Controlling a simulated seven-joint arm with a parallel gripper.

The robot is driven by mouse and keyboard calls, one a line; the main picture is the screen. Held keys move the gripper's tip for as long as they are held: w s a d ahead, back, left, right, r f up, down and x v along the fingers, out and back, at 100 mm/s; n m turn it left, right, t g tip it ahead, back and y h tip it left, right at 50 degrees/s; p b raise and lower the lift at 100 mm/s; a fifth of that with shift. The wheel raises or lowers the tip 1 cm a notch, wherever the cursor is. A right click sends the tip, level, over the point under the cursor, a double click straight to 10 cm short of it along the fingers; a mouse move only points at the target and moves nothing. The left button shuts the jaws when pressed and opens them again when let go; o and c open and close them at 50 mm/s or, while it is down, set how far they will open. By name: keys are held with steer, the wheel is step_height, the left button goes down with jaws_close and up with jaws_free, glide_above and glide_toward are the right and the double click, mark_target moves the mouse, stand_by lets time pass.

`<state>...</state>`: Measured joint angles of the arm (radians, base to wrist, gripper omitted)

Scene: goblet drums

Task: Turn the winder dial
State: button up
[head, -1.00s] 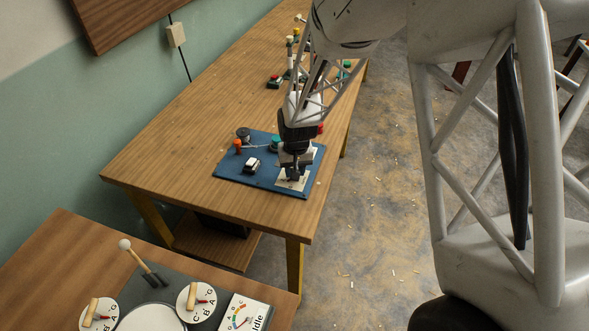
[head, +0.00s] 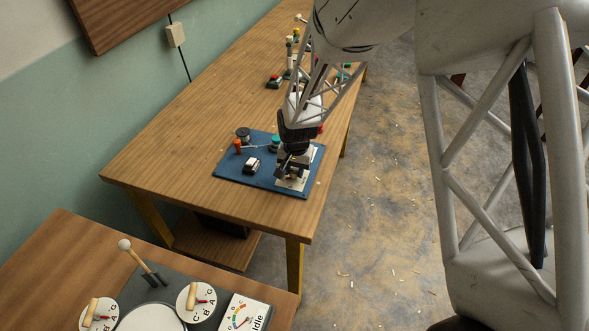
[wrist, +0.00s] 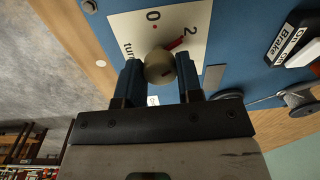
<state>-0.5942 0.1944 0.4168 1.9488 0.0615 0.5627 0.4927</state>
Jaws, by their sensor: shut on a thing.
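The winder dial (wrist: 159,68) is a round beige-grey knob on a white plate (wrist: 120,25) marked "0" and "2", with part of a word that seems to read "turns". A red pointer (wrist: 178,42) sticks out from the dial towards the "2". My gripper (wrist: 158,75) is shut on the dial, with one dark finger on each side of it. In the head view my gripper (head: 288,174) points down over the white plate (head: 297,182) on the blue board (head: 228,173) and hides the dial.
A brake switch (wrist: 292,38) sits beside the plate. An orange spool (head: 238,146), a dark spool (head: 243,133) and a green-topped part (head: 276,142) stand on the board. Bare wooden tabletop (head: 170,160) lies to the left. A drum console (head: 150,317) is in front.

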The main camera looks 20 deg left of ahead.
mark_target(296, 171)
steer(key=shift+r, duration=0.1)
steer(key=o, duration=0.9)
steer(key=shift+d+r, duration=0.15)
steer(key=shift+r, duration=3.7)
